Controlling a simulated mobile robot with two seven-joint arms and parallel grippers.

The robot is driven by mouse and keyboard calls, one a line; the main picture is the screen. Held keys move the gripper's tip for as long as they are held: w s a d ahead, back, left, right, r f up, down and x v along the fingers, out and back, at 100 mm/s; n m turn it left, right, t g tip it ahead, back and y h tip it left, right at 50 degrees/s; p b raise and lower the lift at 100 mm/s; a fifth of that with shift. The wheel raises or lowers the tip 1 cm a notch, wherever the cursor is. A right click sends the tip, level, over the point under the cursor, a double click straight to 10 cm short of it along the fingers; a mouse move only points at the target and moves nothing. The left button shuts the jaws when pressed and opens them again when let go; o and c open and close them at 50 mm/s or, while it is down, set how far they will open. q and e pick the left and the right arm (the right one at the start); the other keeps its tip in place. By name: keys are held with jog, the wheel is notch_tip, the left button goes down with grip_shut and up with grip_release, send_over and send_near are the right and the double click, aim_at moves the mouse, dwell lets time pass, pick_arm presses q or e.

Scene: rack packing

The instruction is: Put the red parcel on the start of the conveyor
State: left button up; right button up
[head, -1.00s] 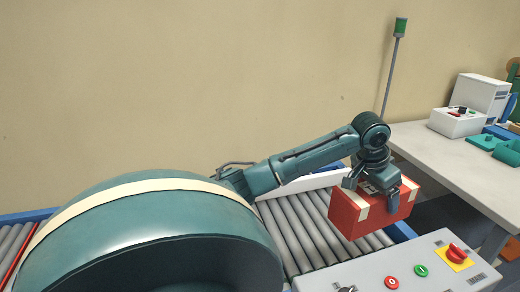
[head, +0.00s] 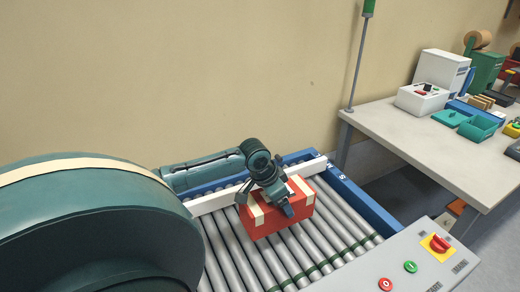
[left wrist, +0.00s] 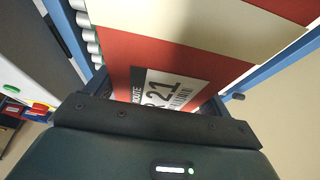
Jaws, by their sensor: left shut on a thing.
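The red parcel (head: 265,225) with cream tape bands is above or on the grey rollers of the conveyor (head: 225,258), near its right end. My left gripper (head: 277,202) is shut on the red parcel from above. In the left wrist view the red parcel (left wrist: 115,50) fills the area in front of the gripper, with a white and dark label reading 21. I cannot tell whether the parcel's underside touches the rollers. My right gripper is not in view.
A control panel (head: 408,262) with red, green and yellow controls stands at the front right. A blue end rail (head: 362,205) borders the rollers. A grey table (head: 400,130) with boxes and tools is at the right. Bare rollers lie in front of the parcel.

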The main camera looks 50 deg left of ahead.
aim_at(265, 199)
pick_arm(q)
notch_tip(265, 199, down, 8)
jog(key=shift+f, duration=0.1)
dwell(0.4)
jog(key=shift+f, duration=0.1)
jog(key=o, duration=1.3)
jog(key=shift+r, duration=0.3)
jog(key=p+v, duration=0.1)
jog(key=v, duration=0.9)
jog(key=shift+s+a+r, duration=0.1)
jog(key=shift+s+r, duration=0.1)
jog(key=shift+r, duration=0.05)
jog(key=shift+s+r, duration=0.15)
jog(key=shift+r, duration=0.35)
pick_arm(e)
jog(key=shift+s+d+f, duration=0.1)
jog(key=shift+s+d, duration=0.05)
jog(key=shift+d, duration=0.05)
